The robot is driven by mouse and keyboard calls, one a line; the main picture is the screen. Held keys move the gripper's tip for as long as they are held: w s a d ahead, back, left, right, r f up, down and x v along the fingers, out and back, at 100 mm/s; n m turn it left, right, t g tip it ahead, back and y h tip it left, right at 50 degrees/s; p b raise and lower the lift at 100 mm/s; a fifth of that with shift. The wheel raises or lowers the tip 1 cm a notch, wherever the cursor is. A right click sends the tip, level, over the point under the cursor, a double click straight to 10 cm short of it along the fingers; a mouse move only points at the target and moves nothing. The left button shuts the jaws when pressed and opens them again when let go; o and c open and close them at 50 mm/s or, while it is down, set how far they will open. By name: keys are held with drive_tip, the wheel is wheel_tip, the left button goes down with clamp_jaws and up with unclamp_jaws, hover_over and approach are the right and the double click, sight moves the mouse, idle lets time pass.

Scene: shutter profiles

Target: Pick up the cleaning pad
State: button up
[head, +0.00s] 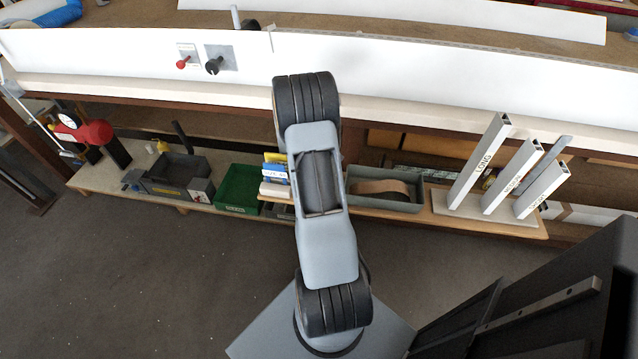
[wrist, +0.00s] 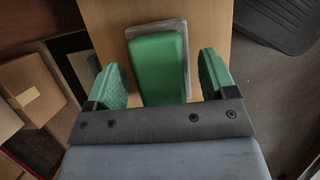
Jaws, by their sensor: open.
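The cleaning pad (wrist: 160,66), which I take to be the green block with a grey edge, lies on a tan wooden surface in the upper middle of the wrist view. My gripper (wrist: 160,75) has its two green-lined fingers spread wide. One finger is left of the pad and one is right, with visible gaps on both sides. The near end of the pad is hidden by the gripper body. In the head view my arm stands in front, and I can see neither the pad nor the gripper there.
A low shelf holds a green bin (head: 238,188), a dark grey tray (head: 180,172), a grey bin (head: 383,203) and upright labelled profiles (head: 482,160). A workbench edge (head: 140,90) runs above it. In the wrist view, cardboard boxes (wrist: 35,90) lie left of the wooden surface.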

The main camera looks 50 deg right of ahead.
drive_tip(key=shift+c, duration=0.3)
drive_tip(key=c, duration=0.7)
drive_tip(key=shift+o, duration=0.2)
drive_tip(key=shift+r, duration=0.7)
drive_tip(key=s+a+r+p, duration=0.1)
drive_tip(key=s+a+r, duration=0.1)
drive_tip(key=a+r, duration=0.3)
drive_tip(key=s+a+r+p, duration=0.2)
drive_tip(key=s+a+r, duration=0.1)
drive_tip(key=a+r, duration=0.3)
drive_tip(key=shift+s+a+r, duration=0.25)
drive_tip(key=shift+s+a, duration=0.1)
drive_tip(key=shift+a, duration=0.6)
